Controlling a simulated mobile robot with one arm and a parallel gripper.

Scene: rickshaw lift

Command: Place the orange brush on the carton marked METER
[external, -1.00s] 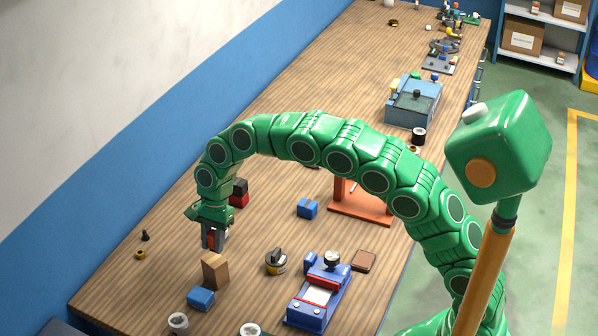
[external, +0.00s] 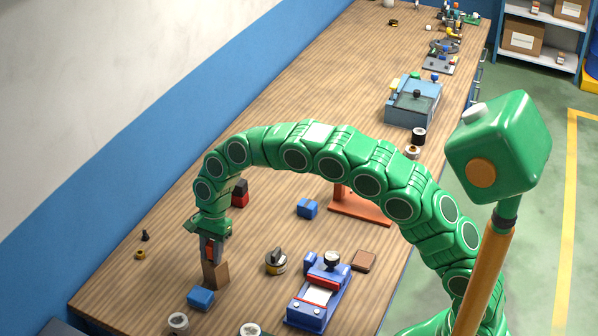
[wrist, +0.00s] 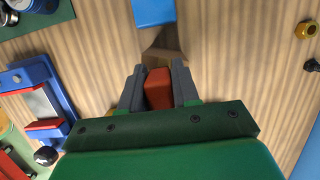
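My gripper (external: 209,255) points down, with a finger on each side of an orange-red block, which appears to be the orange brush (wrist: 158,88). It is shut on this block; only a small part shows in the external view. Whether brush and carton touch I cannot tell. No METER marking is legible.
A black-and-yellow knob (external: 276,262) and a blue vise-like device (external: 318,296) stand to the right. A red-and-black block (external: 240,193) lies behind. Larger labelled boxes (external: 523,36) sit on the far shelf.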

